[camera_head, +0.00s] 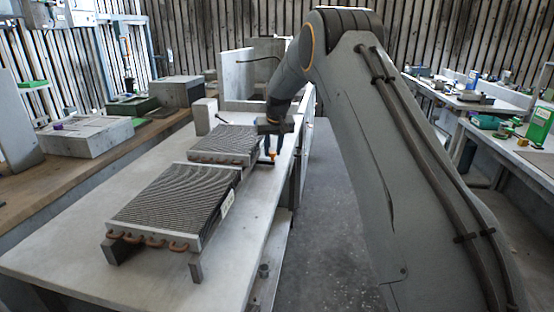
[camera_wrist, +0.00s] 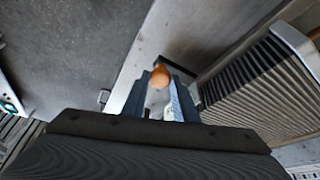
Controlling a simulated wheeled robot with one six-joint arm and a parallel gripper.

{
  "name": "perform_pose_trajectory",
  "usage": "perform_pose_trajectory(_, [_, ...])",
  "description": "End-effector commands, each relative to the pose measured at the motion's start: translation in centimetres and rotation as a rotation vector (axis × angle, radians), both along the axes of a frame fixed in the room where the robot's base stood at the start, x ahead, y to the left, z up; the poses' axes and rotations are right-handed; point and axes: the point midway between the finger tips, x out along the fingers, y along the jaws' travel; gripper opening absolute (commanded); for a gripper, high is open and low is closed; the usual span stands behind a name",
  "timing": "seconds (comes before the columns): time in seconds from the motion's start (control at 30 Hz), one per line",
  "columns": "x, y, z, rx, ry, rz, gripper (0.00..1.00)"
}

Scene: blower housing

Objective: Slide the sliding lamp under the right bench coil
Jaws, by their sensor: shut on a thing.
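Two finned coils with copper tube ends stand on short legs on the bench: a nearer one (camera_head: 172,205) and a farther one (camera_head: 222,143). I cannot tell which counts as the right one. My gripper (camera_head: 271,153) is low at the bench's right edge, beside the farther coil. It is shut on an orange knob (camera_head: 272,157), which I take for the sliding lamp's handle. In the wrist view the knob (camera_wrist: 160,76) sits between my fingertips (camera_wrist: 161,88). A dark flat part (camera_wrist: 182,68) lies by it; most of the lamp is hidden. A coil (camera_wrist: 255,95) is close on the right.
The grey bench (camera_head: 60,245) has clear top in front and left of the coils. A white block (camera_head: 204,115) stands behind the farther coil. A wooden counter (camera_head: 70,175) runs along the left. Open floor (camera_head: 330,210) lies right of the bench, then more tables (camera_head: 500,140).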

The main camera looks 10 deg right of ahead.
Motion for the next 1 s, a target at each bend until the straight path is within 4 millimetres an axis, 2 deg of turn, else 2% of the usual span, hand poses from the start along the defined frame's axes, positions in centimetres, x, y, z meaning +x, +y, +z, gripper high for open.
perform_pose_trajectory(0.2, [0.83,0.68,-0.03,-0.002,0.001,0.013,0.0])
perform_pose_trajectory(0.53, [1.06,0.58,0.16,-0.002,-0.006,0.013,0.0])
perform_pose_trajectory(0.57, [1.06,0.56,0.17,-0.002,-0.006,0.012,0.31])
perform_pose_trajectory(1.0, [0.79,0.78,0.31,-0.002,-0.001,0.014,0.33])
